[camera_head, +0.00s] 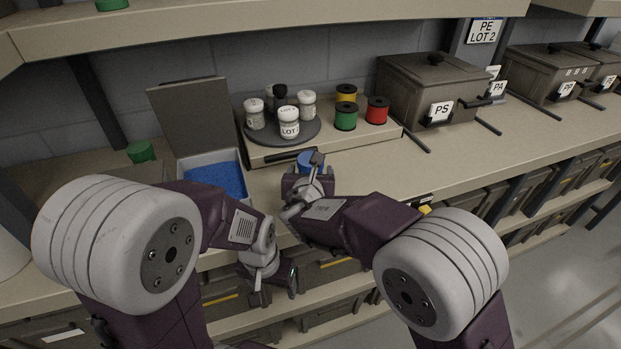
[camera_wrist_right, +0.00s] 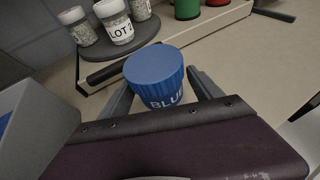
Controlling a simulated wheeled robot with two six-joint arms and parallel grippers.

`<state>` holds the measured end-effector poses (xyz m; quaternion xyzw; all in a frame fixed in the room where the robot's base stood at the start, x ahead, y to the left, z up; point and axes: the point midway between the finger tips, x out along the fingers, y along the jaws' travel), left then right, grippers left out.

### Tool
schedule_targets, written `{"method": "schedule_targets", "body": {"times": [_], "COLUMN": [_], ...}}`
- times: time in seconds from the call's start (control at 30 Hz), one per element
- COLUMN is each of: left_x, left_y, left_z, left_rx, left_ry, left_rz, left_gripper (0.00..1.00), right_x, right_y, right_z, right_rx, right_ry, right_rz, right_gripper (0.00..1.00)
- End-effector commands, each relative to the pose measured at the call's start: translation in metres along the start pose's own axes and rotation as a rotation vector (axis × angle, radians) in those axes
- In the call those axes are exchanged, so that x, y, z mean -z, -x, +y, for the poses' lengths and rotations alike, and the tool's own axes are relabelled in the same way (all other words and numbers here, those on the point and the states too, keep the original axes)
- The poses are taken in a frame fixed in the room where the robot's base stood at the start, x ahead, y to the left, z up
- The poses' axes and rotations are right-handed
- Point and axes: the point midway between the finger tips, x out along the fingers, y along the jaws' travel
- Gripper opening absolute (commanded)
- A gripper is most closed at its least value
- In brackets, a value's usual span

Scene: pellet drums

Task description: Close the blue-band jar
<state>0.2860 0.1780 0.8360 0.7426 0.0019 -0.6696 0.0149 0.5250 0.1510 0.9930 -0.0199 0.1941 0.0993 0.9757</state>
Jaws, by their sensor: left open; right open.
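A blue ribbed cap or jar top marked "BLUE" shows in the right wrist view (camera_wrist_right: 156,72), and a bit of it shows in the head view (camera_head: 308,158) on the bench. My left gripper (camera_head: 273,292) is open and empty, pointing down in front of the bench edge.
An open box of blue pellets (camera_head: 240,160) is left of the blue piece. Behind stand a dark turntable (camera_head: 262,138) with several white-lidded jars, and green (camera_head: 345,117), red (camera_head: 377,110) and yellow spools. A dark PS bin (camera_head: 405,92) is farther right.

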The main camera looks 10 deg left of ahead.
Motion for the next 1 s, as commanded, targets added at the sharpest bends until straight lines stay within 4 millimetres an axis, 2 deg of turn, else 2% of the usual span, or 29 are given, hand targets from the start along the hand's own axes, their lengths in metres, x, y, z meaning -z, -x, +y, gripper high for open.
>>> {"method": "schedule_targets", "body": {"times": [0.2,0.4,0.47,0.77,0.87,1.0], "left_x": [0.000,0.000,0.000,0.000,0.001,0.002], "left_y": [0.000,0.000,0.000,0.002,0.006,0.016], "left_z": [0.000,0.000,0.000,0.000,0.000,0.000], "left_rx": [0.000,0.000,0.000,0.000,0.000,0.000], "left_ry": [0.000,0.000,0.000,0.000,0.000,0.000], "left_rz": [0.000,0.000,0.000,0.000,0.000,0.000], "left_gripper": [0.70,0.70,0.70,0.70,0.70,0.70], "right_x": [0.000,0.000,0.000,-0.005,-0.014,-0.037], "right_y": [0.000,0.001,0.001,0.002,0.006,0.016], "right_z": [0.000,0.000,0.000,0.000,0.000,0.000], "right_rx": [0.000,0.000,0.000,0.000,0.000,-0.001], "right_ry": [0.000,0.000,0.000,-0.001,-0.002,-0.004], "right_rz": [0.000,0.000,0.000,-0.002,-0.002,-0.003], "right_gripper": [0.74,0.19,0.04,0.04,0.04,0.04]}}
